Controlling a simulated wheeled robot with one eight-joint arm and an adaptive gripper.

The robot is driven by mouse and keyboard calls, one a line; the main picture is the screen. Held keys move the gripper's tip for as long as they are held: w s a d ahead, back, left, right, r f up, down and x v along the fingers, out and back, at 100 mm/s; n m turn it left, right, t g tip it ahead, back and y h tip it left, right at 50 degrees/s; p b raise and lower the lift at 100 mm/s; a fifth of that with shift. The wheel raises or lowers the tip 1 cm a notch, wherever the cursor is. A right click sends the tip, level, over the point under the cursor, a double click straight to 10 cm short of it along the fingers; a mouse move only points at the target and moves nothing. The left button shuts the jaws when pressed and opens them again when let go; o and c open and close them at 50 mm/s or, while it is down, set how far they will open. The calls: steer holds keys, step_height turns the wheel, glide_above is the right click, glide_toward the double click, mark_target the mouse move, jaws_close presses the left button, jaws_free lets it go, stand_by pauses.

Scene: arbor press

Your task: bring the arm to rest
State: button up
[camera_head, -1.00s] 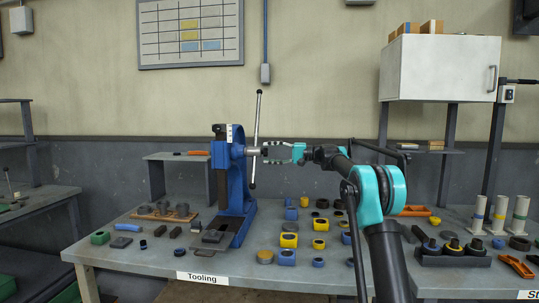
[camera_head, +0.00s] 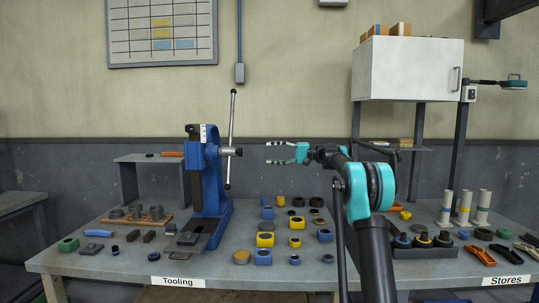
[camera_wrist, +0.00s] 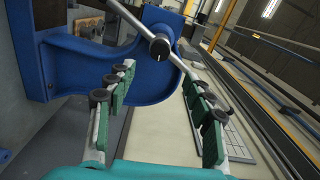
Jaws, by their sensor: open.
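My gripper (camera_head: 282,153) is open and empty in the head view, held in the air above the table and pointing left. It is to the right of the blue arbor press (camera_head: 208,180), with a gap between its fingertips and the press's pinion hub (camera_head: 230,151). The press lever (camera_head: 231,138) stands nearly upright. In the wrist view the green-padded fingers (camera_wrist: 160,108) are spread apart. Nothing is between the fingers.
The table (camera_head: 135,265) holds several blue and yellow blocks, rings and dark parts below my arm. A white cabinet (camera_head: 405,82) is on the right above the table. White upright tubes (camera_head: 464,207) stand at the right. The air above the blocks is open.

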steer(key=s+d+f+t+h, duration=0.1)
steer(key=s+d+f+h, duration=0.2)
steer(key=s+f, duration=0.8)
steer(key=s+d+f+h, duration=0.3)
steer(key=s+f+h, duration=0.3)
steer(key=s+f, duration=0.6)
steer(key=s+d+f+m+t+h, duration=0.1)
steer(key=s+d+f+h, duration=0.3)
steer(key=s+f, duration=0.7)
steer(key=s+h, duration=0.1)
steer(key=s, duration=0.2)
steer(key=shift+s+f+t, duration=0.15)
steer(key=shift+f+t, duration=0.15)
steer(key=s+d+f+h, duration=0.1)
steer(key=s+d+f, duration=0.1)
steer(key=s+f, duration=0.1)
steer(key=s+d+f+h, duration=0.1)
steer(key=s+d+f, duration=0.2)
steer(key=s, duration=0.2)
steer(key=s+d+f+t+h, duration=0.1)
steer(key=s+d+f, duration=0.1)
steer(key=s, duration=0.3)
steer(key=shift+d+f+h, duration=0.3)
steer(key=shift+f+h, duration=0.1)
steer(key=shift+f, duration=0.1)
steer(key=shift+c, duration=0.2)
steer(key=shift+s+d+f, duration=0.15)
steer(key=shift+s+f, duration=0.05)
steer(key=shift+s, duration=0.05)
steer(key=c, duration=0.3)
